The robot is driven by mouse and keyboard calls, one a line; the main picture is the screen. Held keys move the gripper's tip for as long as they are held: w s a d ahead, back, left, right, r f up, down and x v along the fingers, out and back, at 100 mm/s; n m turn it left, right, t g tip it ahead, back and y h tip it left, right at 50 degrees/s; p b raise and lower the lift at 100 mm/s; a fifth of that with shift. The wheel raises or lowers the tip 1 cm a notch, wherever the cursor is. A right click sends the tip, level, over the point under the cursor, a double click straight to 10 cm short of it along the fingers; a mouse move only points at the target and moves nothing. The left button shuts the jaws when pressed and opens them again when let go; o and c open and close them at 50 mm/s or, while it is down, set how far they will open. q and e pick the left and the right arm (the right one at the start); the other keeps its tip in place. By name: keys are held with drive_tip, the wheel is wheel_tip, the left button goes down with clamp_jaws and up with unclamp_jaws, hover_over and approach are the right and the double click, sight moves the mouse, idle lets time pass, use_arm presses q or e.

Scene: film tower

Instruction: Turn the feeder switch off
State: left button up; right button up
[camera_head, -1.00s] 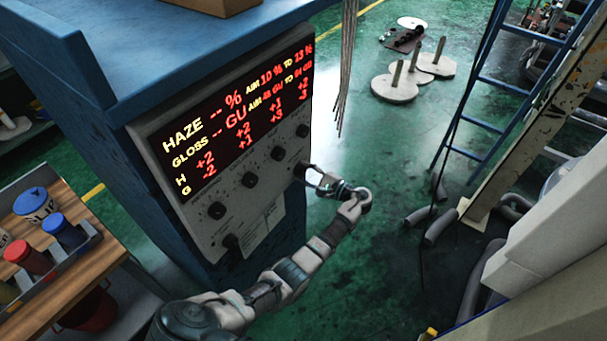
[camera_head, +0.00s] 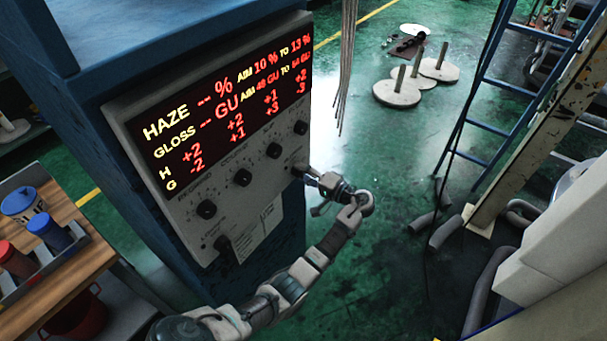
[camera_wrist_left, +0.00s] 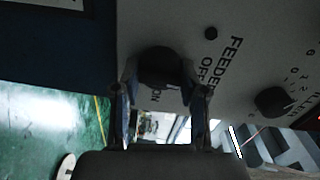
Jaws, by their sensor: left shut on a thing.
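The feeder switch is a dark round knob (camera_wrist_left: 160,66) on the grey control panel (camera_head: 262,222). In the left wrist view it sits beside the printed words "FEEDER" and "OFF", with "ON" partly hidden near my finger. My left gripper (camera_wrist_left: 160,92) has a finger on each side of the knob and is shut on it. In the head view my left gripper (camera_head: 303,170) reaches the panel's lower right edge, and the knob there is mostly hidden. I cannot tell the switch's exact angle. My right gripper is not in view.
The panel has several other black knobs (camera_head: 242,177) and a lit red and yellow display (camera_head: 235,105). A wooden bench (camera_head: 60,235) with red and blue pots stands at left. A blue ladder (camera_head: 478,110) and pale post stand at right. Green floor lies between.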

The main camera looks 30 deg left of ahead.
use_arm(q)
drive_tip(key=shift+s+d+f+n, duration=0.1)
drive_tip(key=shift+f+n, duration=0.2)
drive_tip(key=shift+f, duration=0.05)
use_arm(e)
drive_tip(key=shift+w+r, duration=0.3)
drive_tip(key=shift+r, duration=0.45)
use_arm(q)
drive_tip(key=o, duration=1.1)
drive_tip(key=shift+r, duration=0.1)
drive_tip(key=d, duration=1.2)
drive_tip(key=shift+s+r, duration=0.2)
drive_tip(key=shift+s, duration=0.2)
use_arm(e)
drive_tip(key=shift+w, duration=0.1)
